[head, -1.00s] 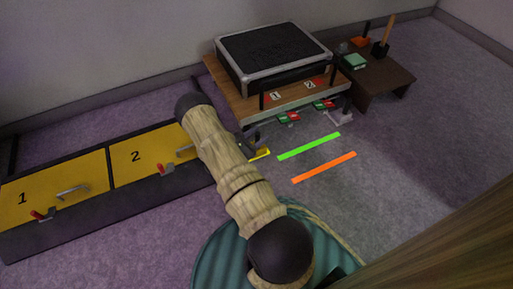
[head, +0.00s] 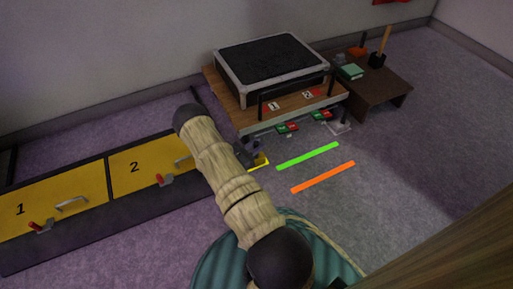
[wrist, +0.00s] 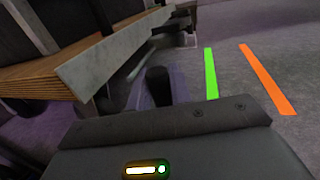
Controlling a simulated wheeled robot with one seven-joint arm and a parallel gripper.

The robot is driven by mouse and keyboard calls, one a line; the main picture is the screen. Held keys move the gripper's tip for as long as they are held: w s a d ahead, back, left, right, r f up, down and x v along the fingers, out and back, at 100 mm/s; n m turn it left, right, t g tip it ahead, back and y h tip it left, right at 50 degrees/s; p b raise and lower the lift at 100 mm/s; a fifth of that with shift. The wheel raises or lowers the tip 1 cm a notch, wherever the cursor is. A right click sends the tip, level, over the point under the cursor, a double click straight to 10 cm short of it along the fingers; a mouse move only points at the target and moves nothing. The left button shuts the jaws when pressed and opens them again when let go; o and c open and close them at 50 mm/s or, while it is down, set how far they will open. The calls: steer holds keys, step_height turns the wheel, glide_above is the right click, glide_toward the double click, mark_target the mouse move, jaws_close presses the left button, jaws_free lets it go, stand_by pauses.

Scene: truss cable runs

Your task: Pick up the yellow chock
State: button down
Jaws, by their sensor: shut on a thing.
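My gripper (head: 250,153) is low near the floor, in front of the wooden platform, partly hidden behind my arm in the head view. In the wrist view the dark gripper body fills the bottom and a black upright part stands at the middle; no yellow shows there. Whether the chock touches the floor is unclear.
A wooden platform (head: 229,103) carries a black case (head: 270,59). Green (head: 308,155) and orange (head: 323,177) strips lie on the floor to the right. Yellow-topped boxes (head: 60,204) stand left. A dark low table (head: 376,97) is back right. Floor at right is clear.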

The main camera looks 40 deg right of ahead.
mark_target(257, 143)
steer(key=shift+r+p, duration=1.45)
steer(key=shift+r, duration=0.2)
steer(key=shift+s, duration=0.1)
steer(key=s+a+p, duration=0.4)
steer(key=s+p, duration=0.5)
steer(key=s, duration=0.8)
steer(key=shift+s+p, duration=0.2)
steer(key=shift+p, duration=0.15)
steer(key=shift+w+a, duration=0.1)
